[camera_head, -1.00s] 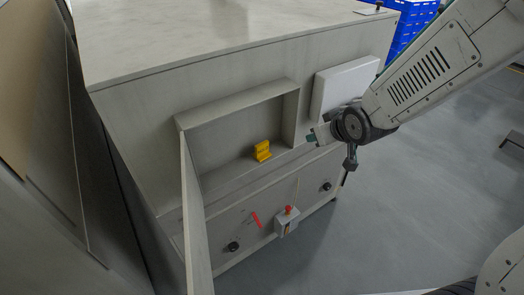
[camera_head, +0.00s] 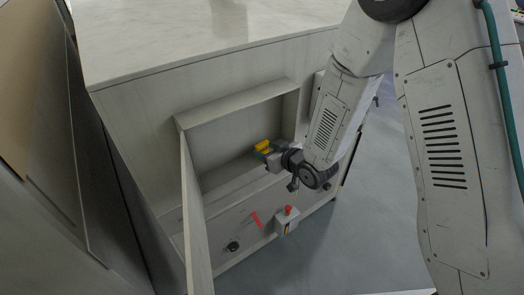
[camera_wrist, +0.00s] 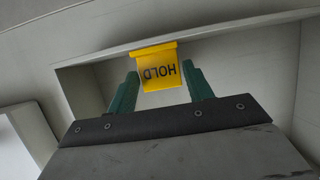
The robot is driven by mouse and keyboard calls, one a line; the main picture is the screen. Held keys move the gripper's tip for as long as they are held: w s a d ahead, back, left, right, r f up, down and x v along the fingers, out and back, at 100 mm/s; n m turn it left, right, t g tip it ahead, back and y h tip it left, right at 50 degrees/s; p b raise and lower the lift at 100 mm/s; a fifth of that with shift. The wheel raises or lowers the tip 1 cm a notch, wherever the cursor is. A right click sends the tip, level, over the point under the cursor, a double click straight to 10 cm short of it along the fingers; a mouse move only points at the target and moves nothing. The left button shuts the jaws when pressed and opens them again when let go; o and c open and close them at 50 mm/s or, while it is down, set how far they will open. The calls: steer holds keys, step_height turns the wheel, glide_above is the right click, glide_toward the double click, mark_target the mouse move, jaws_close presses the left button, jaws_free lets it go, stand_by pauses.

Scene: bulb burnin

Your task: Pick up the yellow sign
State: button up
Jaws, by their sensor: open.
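The yellow sign (camera_wrist: 158,70) stands inside the open recess of the cabinet. In the wrist view it reads "HOLD", upside down, and sits between the tips of the two green fingers of my gripper (camera_wrist: 160,86). Gaps show between the fingers and the sign, so the gripper is open.
The recess frame (camera_head: 236,102) surrounds the sign, and its open door (camera_head: 194,215) stands at the left. A box with a red button (camera_head: 287,221) and a red tag (camera_head: 256,220) are on the front below. A dark knob (camera_head: 233,246) is lower left.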

steer(key=shift+x, duration=1.4)
steer(key=c, duration=0.6)
steer(key=shift+r, duration=0.2)
